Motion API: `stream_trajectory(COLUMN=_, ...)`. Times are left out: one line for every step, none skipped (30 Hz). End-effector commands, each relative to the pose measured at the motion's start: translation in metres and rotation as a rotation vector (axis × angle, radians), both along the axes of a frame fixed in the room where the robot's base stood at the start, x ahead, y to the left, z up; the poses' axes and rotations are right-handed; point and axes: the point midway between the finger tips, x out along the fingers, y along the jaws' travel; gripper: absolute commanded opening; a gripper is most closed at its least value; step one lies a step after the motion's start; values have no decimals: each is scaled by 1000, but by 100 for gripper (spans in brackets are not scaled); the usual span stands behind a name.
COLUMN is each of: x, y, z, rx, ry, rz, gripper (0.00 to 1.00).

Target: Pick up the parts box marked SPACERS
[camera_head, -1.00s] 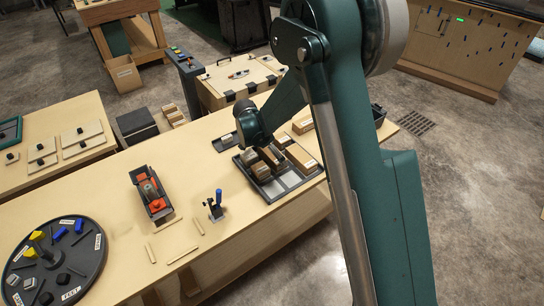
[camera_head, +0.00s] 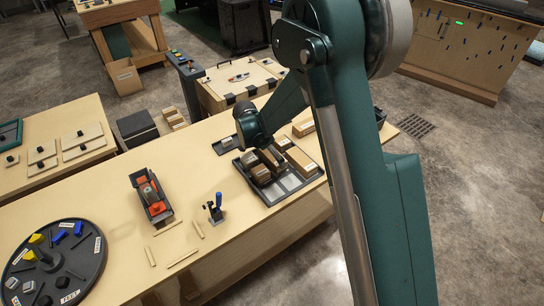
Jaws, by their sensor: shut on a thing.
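My gripper (camera_head: 268,160) is over the dark tray (camera_head: 296,181) on the long wooden bench, below my dark wrist. Its jaws are small and partly hidden among the boxes. It appears shut on one of the small brown parts boxes there. One small box (camera_head: 261,174) sits at the front left beside the jaws, and another (camera_head: 249,160) is behind it. A longer box (camera_head: 301,163) lies to the right. The markings are too small to read, so I cannot tell which box is SPACERS.
A blue-handled clamp (camera_head: 215,209), an orange-and-dark fixture (camera_head: 152,195) and loose wooden strips (camera_head: 183,257) are left of the tray. A round dark turntable (camera_head: 90,268) is at the far left. A wooden case (camera_head: 240,80) stands behind the bench. Bare bench lies between these.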

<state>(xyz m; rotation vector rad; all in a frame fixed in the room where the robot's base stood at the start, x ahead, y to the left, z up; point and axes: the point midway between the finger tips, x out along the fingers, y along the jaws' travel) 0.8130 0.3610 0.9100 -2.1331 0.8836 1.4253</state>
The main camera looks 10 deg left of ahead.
Motion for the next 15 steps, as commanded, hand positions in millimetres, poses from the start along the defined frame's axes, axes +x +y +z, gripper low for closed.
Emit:
stream_trajectory(x=0, y=0, z=4, rx=0, ry=0, rz=0, gripper=77)
stream_trajectory(x=0, y=0, z=7, rx=0, ry=0, rz=0, gripper=77)
stream_trajectory(x=0, y=0, z=10, rx=0, ry=0, rz=0, gripper=77)
stream_trajectory(x=0, y=0, z=13, rx=0, ry=0, rz=0, gripper=77)
stream_trajectory(x=0, y=0, z=16, rx=0, ry=0, rz=0, gripper=77)
stream_trajectory(x=0, y=0, z=21, rx=0, ry=0, rz=0, gripper=77)
stream_trajectory(x=0, y=0, z=25, rx=0, ry=0, rz=0, gripper=77)
stream_trajectory(x=0, y=0, z=30, rx=0, ry=0, rz=0, gripper=77)
stream_trajectory(x=0, y=0, z=35, rx=0, ry=0, rz=0, gripper=77)
stream_trajectory(x=0, y=0, z=39, rx=0, ry=0, rz=0, gripper=77)
stream_trajectory(x=0, y=0, z=43, rx=0, ry=0, rz=0, gripper=77)
stream_trajectory(x=0, y=0, z=49, rx=0, ry=0, rz=0, gripper=77)
stream_trajectory(x=0, y=0, z=54, rx=0, ry=0, rz=0, gripper=77)
stream_trajectory(x=0, y=0, z=58, rx=0, ry=0, rz=0, gripper=77)
stream_trajectory(x=0, y=0, z=63, rx=0, ry=0, rz=0, gripper=77)
